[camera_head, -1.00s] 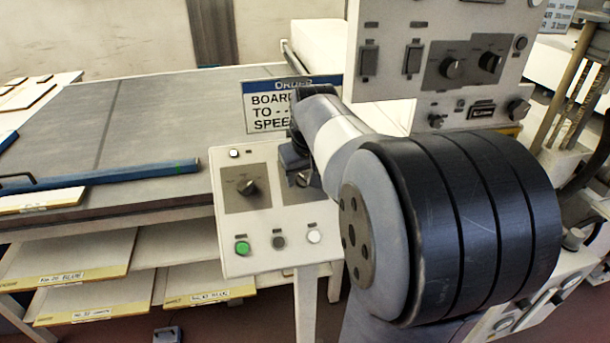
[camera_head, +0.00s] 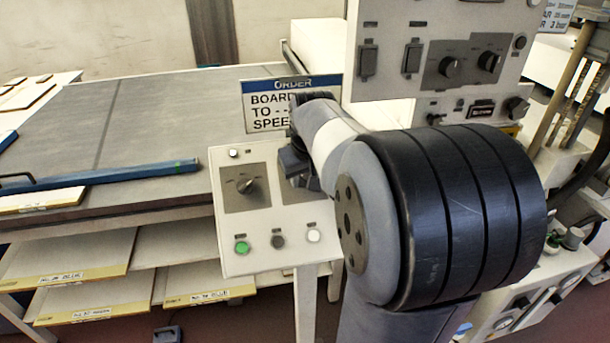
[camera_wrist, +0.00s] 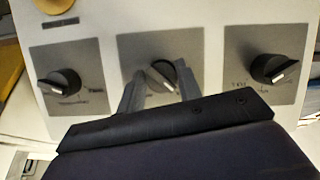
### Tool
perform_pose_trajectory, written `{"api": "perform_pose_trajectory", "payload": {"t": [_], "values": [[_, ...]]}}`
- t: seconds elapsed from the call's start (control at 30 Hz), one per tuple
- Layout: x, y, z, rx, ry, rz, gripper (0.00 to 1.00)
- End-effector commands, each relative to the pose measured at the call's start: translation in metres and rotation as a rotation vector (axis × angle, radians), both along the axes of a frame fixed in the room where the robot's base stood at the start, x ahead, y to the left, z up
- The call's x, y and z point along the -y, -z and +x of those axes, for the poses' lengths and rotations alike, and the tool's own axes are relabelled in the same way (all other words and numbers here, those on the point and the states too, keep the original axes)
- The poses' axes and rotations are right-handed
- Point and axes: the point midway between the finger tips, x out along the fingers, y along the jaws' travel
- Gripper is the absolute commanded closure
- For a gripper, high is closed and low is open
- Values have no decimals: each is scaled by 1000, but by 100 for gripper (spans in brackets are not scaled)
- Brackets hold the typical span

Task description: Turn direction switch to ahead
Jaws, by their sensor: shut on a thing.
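A sloped control panel (camera_head: 262,210) on a post carries dark rotary knobs on grey plates. In the wrist view, my gripper (camera_wrist: 158,82) has one finger on each side of the middle knob (camera_wrist: 163,74) and is shut on it. The knob's white pointer mark slants, and the plate lettering is too blurred to read, so I cannot tell its setting or confirm its name.
Knobs flank the held one at left (camera_wrist: 60,84) and right (camera_wrist: 272,68) in the wrist view. A green button (camera_head: 242,248) and other buttons sit low on the panel. An order sign (camera_head: 268,107) stands behind. A taller switch panel (camera_head: 395,85) rises at right.

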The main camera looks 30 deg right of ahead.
Motion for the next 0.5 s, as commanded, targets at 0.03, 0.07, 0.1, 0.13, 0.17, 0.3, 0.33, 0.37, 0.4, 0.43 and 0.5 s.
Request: {"api": "perform_pose_trajectory", "payload": {"t": [0.03, 0.07, 0.1, 0.13, 0.17, 0.3, 0.33, 0.37, 0.4, 0.43, 0.5], "values": [[0, 0, 0, 0, 0, 0, 89], [0, 0, 0, 0, 1, 0, 89], [0, 0, 0, 1, 1, 2, 89], [0, 0, 0, 2, 4, 4, 89], [0, 0, 0, 2, 6, 6, 89], [0, 0, 0, 9, 30, 30, 89], [0, 0, 0, 12, 39, 38, 89], [0, 0, 0, 13, 49, 46, 89], [1, 0, 0, 18, 64, 61, 89], [1, 0, 0, 22, 76, 73, 89], [1, 0, 0, 32, 111, 106, 89]]}}
